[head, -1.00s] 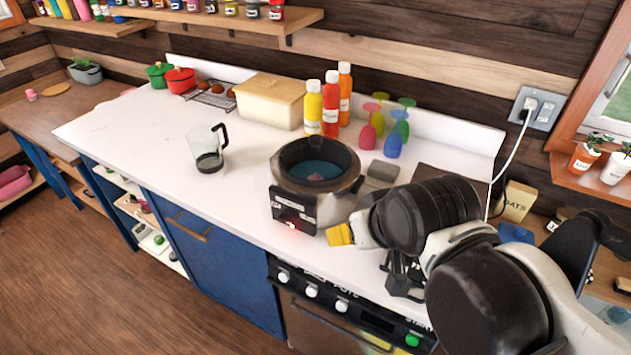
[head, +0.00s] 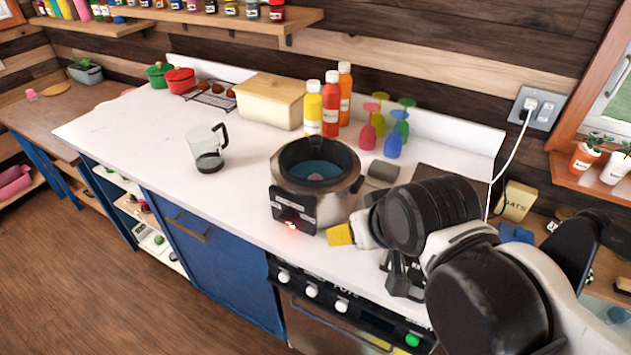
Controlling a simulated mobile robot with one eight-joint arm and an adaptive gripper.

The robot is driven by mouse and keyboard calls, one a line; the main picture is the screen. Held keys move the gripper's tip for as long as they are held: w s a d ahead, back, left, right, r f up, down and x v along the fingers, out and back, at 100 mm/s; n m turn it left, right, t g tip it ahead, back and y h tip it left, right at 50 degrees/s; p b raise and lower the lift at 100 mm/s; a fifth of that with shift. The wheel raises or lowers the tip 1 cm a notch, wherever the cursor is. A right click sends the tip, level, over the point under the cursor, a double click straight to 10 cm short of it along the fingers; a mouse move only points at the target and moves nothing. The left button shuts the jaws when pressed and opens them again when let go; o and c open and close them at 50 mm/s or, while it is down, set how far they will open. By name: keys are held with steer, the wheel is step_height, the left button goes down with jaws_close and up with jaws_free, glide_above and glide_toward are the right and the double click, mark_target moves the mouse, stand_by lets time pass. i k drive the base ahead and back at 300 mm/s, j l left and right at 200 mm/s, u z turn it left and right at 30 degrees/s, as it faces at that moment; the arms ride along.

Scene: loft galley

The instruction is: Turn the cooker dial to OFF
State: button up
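A round cooker (head: 330,222) with a steel body and dark rim stands on the white counter. It is open on top, with blue liquid and a pinkish lump inside. Its black front panel (head: 293,206) carries pale labels and a small glowing red light (head: 291,226). The dial and its setting are too small to make out. My arm reaches in from the right. My gripper (head: 398,280) appears as dark parts below the wrist, to the right of the cooker and apart from its panel. My arm partly hides it, and its opening is unclear.
A yellow block (head: 340,235) shows between cooker and arm. A glass jug (head: 207,148) stands left of the cooker. Bottles (head: 331,108) and coloured glasses (head: 392,142) stand behind. Stove knobs (head: 312,291) line the front below. The counter's left part (head: 120,130) is clear.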

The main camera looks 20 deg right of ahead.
mark_target(289, 216)
steer(key=k+l+z, duration=0.1)
steer(key=k, duration=0.3)
steer(key=k+l+z, duration=0.15)
steer(key=k, duration=0.3)
